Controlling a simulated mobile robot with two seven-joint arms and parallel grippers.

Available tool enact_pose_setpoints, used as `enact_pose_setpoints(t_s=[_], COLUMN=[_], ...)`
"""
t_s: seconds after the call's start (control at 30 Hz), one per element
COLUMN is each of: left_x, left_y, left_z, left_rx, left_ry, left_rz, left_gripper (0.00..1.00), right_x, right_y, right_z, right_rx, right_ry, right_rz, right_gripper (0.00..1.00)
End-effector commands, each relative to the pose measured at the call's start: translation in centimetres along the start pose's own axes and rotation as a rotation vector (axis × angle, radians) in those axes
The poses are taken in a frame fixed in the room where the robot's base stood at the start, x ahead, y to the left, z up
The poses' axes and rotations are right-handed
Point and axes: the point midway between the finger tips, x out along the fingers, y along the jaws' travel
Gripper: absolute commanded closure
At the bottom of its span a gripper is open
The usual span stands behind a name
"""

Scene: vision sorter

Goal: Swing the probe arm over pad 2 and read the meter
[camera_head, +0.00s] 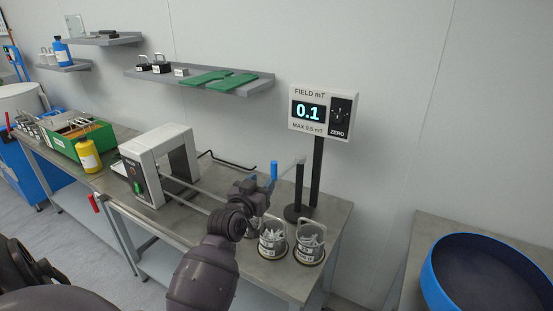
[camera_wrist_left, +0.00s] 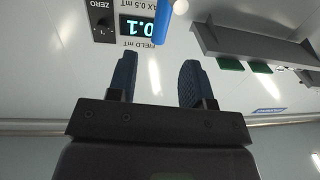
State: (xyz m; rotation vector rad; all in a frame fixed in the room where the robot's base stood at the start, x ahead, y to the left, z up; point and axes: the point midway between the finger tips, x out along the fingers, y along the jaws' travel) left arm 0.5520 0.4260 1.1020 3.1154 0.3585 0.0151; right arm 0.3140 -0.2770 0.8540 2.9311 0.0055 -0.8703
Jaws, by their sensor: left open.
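The field meter (camera_head: 319,112) stands on a dark post at the bench's back and reads 0.1; its display also shows upside down in the left wrist view (camera_wrist_left: 142,27). The probe arm (camera_head: 290,164) reaches left from a shorter dark post (camera_head: 299,186) and has an upright blue handle (camera_head: 274,171). The handle also shows in the left wrist view (camera_wrist_left: 165,28), beyond the fingertips. My left gripper (camera_head: 260,187) is open and empty, close to the handle. Two wire-handled baskets (camera_head: 272,239) (camera_head: 311,241) sit on round pads at the bench's front right. I cannot read which pad is 2.
A white tunnel-shaped machine (camera_head: 158,160) with rails stands left on the bench (camera_head: 180,236). A green bin (camera_head: 82,143) and yellow bottle (camera_head: 88,155) are farther left. A wall shelf (camera_head: 196,81) is behind. A blue-rimmed round tub (camera_head: 428,273) stands at right.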

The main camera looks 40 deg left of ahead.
Motion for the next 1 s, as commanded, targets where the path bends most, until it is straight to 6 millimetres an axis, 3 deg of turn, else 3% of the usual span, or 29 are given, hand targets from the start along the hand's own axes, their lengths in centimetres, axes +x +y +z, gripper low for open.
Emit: enact_pose_setpoints(t_s=[0.17,0.7,1.0], left_x=[1.0,9.2,10.7], left_y=[0.0,0.0,0.0], left_z=[0.2,0.2,0.2], left_rx=[0.010,0.007,0.007], left_ry=[-0.012,-0.008,-0.008], left_rz=[0.002,0.002,0.002], left_gripper=[0.54,0.54,0.54], right_x=[0.1,-0.3,-0.4], right_y=[0.1,0.2,0.2], right_z=[-0.1,-0.7,-0.5], right_rx=[-0.003,-0.007,-0.006], right_ry=[-0.002,-0.002,-0.006], right_rz=[-0.001,-0.002,-0.001], right_gripper=[1.00,1.00,1.00])
